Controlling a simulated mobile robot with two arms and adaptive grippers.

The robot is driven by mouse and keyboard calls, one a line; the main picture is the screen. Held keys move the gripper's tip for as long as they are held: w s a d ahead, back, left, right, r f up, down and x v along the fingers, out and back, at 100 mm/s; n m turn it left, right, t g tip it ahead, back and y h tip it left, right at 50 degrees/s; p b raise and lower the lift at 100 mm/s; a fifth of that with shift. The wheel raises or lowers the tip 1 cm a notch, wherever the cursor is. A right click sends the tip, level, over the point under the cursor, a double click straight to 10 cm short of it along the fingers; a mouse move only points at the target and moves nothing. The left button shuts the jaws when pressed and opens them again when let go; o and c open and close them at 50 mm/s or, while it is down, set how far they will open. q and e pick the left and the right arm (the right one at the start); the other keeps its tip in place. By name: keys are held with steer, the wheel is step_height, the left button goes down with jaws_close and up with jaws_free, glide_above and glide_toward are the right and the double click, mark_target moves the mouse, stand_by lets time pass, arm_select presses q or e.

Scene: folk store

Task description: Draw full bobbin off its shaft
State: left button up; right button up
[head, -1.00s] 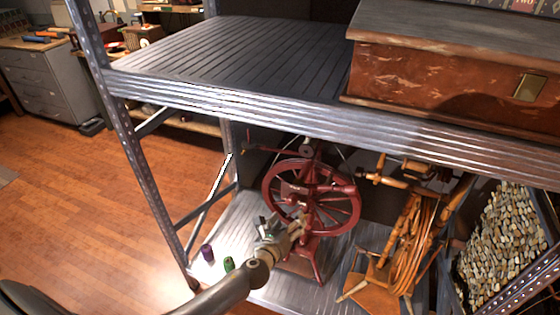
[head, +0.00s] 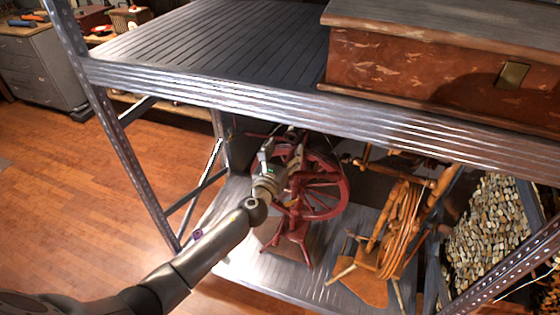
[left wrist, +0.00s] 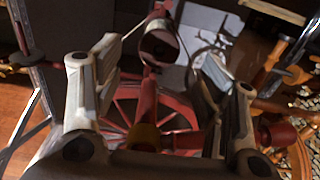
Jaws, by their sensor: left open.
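The red spinning wheel (head: 325,190) stands on the lower shelf, and its spoked rim also shows in the left wrist view (left wrist: 165,115). My left gripper (head: 284,160) is open at the upper left part of the wheel and covers some of it. In the left wrist view the open fingers (left wrist: 160,70) stand on either side of a dark red rounded part (left wrist: 158,44) near the wheel's top. I cannot tell whether this part is the bobbin, or whether a finger touches it. The shaft is not clear. My right gripper is not in view.
The upper shelf's metal edge (head: 300,112) runs above the wheel. A wooden spinning wheel (head: 400,220) stands close on the right. A small purple spool (head: 197,235) shows at the shelf's left, beside my arm. A rack post (head: 120,140) stands at left.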

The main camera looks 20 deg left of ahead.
mark_target(291, 139)
arm_select(q)
steer(key=w+b, duration=0.1)
steer(key=w, duration=0.2)
steer(key=shift+w+b, duration=0.3)
steer(key=shift+w, duration=0.75)
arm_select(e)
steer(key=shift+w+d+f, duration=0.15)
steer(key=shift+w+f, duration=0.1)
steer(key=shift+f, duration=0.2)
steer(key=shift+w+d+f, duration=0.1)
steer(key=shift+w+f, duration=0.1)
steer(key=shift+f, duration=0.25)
arm_select(q)
steer(key=shift+c, duration=0.5)
steer(key=c, duration=0.7)
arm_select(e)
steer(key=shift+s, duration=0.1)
arm_select(q)
steer(key=shift+s, duration=0.1)
